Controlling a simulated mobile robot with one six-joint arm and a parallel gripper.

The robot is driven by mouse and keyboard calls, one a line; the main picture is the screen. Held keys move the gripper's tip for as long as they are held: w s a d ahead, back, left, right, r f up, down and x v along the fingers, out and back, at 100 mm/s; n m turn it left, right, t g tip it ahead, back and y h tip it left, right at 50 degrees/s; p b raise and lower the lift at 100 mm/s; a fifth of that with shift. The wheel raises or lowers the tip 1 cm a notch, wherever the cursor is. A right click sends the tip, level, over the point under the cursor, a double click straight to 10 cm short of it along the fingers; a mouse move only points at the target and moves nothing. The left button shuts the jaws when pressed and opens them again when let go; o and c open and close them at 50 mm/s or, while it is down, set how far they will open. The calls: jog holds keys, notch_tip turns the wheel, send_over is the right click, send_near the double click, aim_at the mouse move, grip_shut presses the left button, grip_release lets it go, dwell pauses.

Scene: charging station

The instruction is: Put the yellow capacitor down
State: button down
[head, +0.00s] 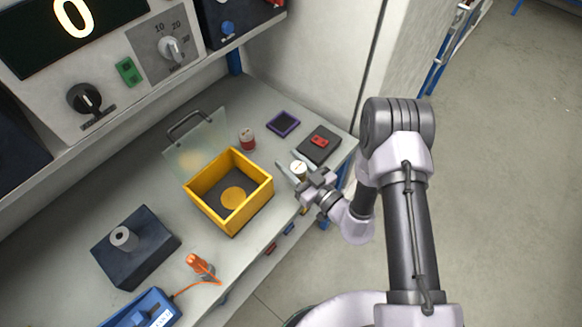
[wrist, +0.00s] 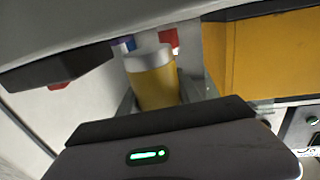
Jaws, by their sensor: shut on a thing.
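The yellow capacitor (wrist: 153,82) is a yellow cylinder with a silver end, between my gripper's fingers in the wrist view. In the head view only its pale round top (head: 298,168) shows clearly. My gripper (head: 299,173) is shut on it, to the right of the yellow box (head: 262,187), near the bench's front edge. I cannot tell whether the capacitor touches the bench. The yellow box is open, with a yellow disc (head: 233,197) on its floor; its wall also shows in the wrist view (wrist: 265,58).
A red capacitor (head: 247,140) stands behind the box, near a clear lid (head: 196,150) with a handle. A purple-edged tray (head: 283,124) and a dark pad with a red piece (head: 319,142) lie at the right. A dark block (head: 135,248) and an orange probe (head: 200,264) are at the left.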

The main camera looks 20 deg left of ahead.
jog(key=shift+f, duration=0.95)
jog(key=shift+d+r, duration=0.1)
jog(key=shift+r, duration=0.05)
jog(key=c, duration=0.8)
grip_release()
jog(key=shift+f, duration=0.2)
